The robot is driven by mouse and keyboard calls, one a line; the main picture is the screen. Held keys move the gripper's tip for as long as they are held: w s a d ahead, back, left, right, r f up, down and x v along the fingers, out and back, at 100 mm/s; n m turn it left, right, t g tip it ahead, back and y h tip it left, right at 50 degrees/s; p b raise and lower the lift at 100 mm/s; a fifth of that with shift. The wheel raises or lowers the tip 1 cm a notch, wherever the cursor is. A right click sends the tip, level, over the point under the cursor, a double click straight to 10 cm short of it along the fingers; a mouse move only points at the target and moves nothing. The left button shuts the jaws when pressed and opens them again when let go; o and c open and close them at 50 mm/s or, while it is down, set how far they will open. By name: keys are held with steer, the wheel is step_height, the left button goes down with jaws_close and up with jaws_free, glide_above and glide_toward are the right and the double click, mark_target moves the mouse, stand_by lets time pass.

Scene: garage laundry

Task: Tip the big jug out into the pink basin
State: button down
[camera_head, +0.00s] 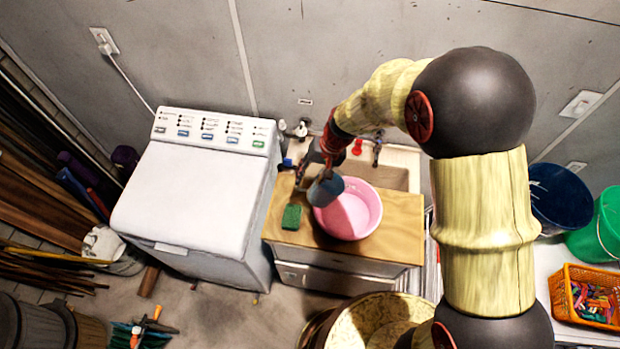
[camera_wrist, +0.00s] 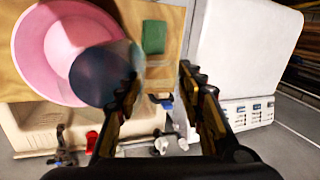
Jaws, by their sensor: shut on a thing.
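The pink basin (camera_head: 357,222) sits on the wooden counter top and also shows at the upper left of the wrist view (camera_wrist: 33,57). The big jug, a blue-grey vessel (camera_head: 326,189), is over the basin's upper left rim. In the wrist view its round dark blue end (camera_wrist: 103,75) covers part of the basin. My gripper (camera_head: 318,172) is shut on the jug near its side; the exact contact is hard to make out. I cannot tell how far the jug is tilted. No stream of liquid shows.
A green sponge (camera_head: 291,216) lies left of the basin. A sink (camera_head: 395,176) with taps is behind it. A white washing machine (camera_head: 195,200) stands left. An orange basket (camera_head: 564,304), a green bucket (camera_head: 600,225) and a dark blue bucket (camera_head: 560,195) are at the right.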

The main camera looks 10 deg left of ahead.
steer(key=shift+w+d+y+b, duration=0.15)
steer(key=shift+y+b, duration=0.95)
steer(key=shift+b, duration=2)
steer(key=shift+d+y+b, duration=0.8)
steer(key=shift+y+b, duration=0.3)
steer(key=shift+b, duration=1.15)
steer(key=shift+w+d+f+g+y+b, duration=0.1)
steer(key=shift+d+f+g+y+b, duration=0.1)
steer(key=shift+d+y+b, duration=0.65)
steer(key=shift+w+d+f+g+y+b, duration=0.2)
steer(key=shift+d+y+b, duration=0.4)
steer(key=shift+y+b, duration=0.5)
steer(key=shift+s+d+f+g+y+b, duration=0.1)
steer(key=shift+d+f+y+b, duration=0.15)
steer(key=shift+d+y+b, duration=0.7)
steer(key=shift+w+d+r+y+b, duration=0.2)
steer(key=shift+d+r+y+b, duration=1.15)
steer(key=shift+b, duration=0.45)
steer(key=shift+w+d+f+g+y+b, duration=0.1)
steer(key=shift+d+f+g+y+b, duration=0.1)
steer(key=shift+d+y+b, duration=0.6)
steer(key=shift+w+d+f+g+y+b, duration=0.1)
steer(key=shift+d+f+y+b, duration=0.1)
steer(key=shift+d+y+b, duration=0.65)
steer(key=shift+w+d+f+g+y+b, duration=0.1)
steer(key=shift+d+f+y+b, duration=0.1)
steer(key=shift+d+y+b, duration=0.6)
steer(key=shift+a, duration=0.15)
